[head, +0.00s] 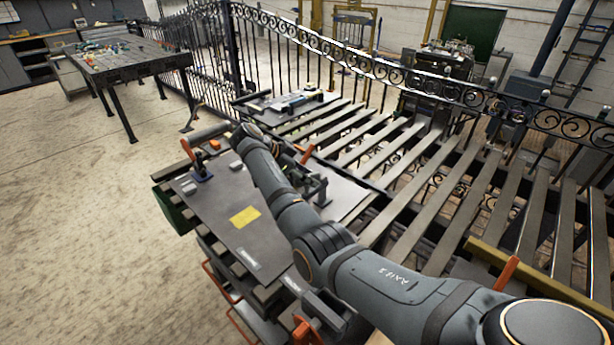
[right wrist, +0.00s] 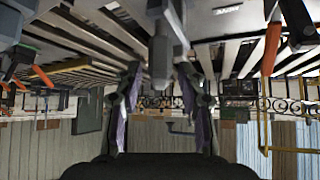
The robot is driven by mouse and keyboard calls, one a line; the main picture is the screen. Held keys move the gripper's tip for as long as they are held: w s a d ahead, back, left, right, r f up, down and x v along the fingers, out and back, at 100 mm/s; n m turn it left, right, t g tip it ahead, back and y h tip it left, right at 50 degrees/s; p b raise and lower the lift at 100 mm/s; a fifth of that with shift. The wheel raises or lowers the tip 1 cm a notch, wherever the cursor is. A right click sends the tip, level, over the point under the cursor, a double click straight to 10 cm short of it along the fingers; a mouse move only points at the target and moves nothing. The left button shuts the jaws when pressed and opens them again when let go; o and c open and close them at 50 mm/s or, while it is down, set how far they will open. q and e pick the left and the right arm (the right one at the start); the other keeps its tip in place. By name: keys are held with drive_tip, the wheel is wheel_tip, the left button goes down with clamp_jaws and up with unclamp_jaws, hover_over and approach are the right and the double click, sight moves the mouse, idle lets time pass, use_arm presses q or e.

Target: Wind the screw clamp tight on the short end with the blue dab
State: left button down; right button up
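My right arm reaches from the lower right over the dark bench plate (head: 225,205). My right gripper (head: 312,184) is beyond the forearm, near the plate's far right side and partly hidden by the arm. In the right wrist view its two fingers (right wrist: 160,92) stand apart, so it is open. A grey metal post-like part (right wrist: 160,55) shows between or just beyond them, with gaps on both sides; whether it belongs to the screw clamp I cannot tell. No blue dab is clearly visible. My left gripper is out of view.
A yellow label (head: 244,217) lies on the plate. Slatted bench bars (head: 400,165) fill the right, with an ornate iron gate (head: 370,60) behind. A second table (head: 125,60) with small parts stands far left. The floor (head: 80,220) at left is clear.

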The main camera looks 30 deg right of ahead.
drive_tip(key=v, duration=0.7)
drive_tip(key=shift+r, duration=0.2)
drive_tip(key=shift+a, duration=0.3)
